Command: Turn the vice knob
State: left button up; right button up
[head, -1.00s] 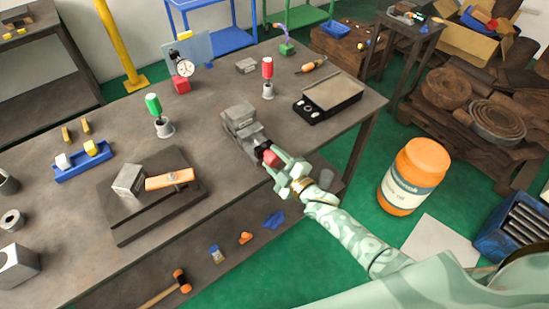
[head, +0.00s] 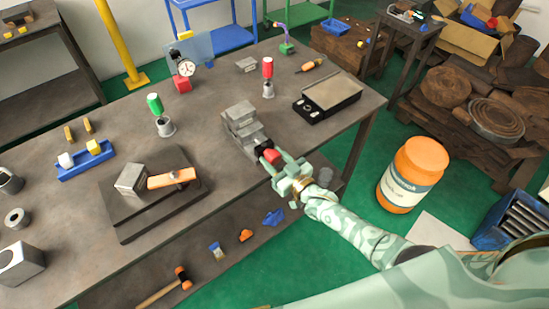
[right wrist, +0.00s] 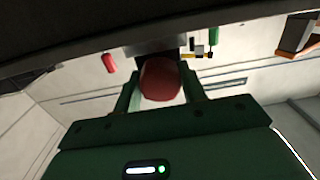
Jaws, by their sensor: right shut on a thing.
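The grey vice (head: 243,127) stands at the table's front edge. Its red knob (head: 269,155) faces the front, towards my right arm. My right gripper (head: 277,163) is at the knob, with its fingers on either side of it. In the right wrist view the red knob (right wrist: 160,80) sits between the two green fingers, and the gripper is shut on it. Part of the knob is hidden by the fingers in the head view. My left gripper is not in view.
A black scale (head: 328,96) lies right of the vice. A red-handled tool (head: 267,70) and a green-handled tool (head: 155,105) stand upright in holders behind. A dark plate (head: 135,220) with a block and an orange piece lies at left. An orange jar (head: 411,175) stands on the floor at right.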

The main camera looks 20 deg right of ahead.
jog(key=m, duration=0.3)
jog(key=shift+f+m, duration=0.1)
jog(key=shift+m, duration=0.3)
jog(key=m, duration=0.3)
jog(key=shift+s+m, duration=0.1)
jog(key=shift+m, duration=0.2)
jog(key=m, duration=0.3)
jog(key=shift+m, duration=0.4)
jog(key=m+b, duration=0.1)
jog(key=m, duration=0.2)
jog(key=shift+f+m+t, duration=0.1)
jog(key=shift+m+t, duration=0.2)
jog(key=shift+m, duration=0.1)
jog(key=m+b, duration=0.1)
jog(key=m, duration=0.4)
jog(key=shift+m+h, duration=0.3)
jog(key=m+b, duration=0.1)
jog(key=m, duration=0.4)
jog(key=shift+m, duration=0.3)
jog(key=shift+b, duration=0.3)
jog(key=o, duration=1)
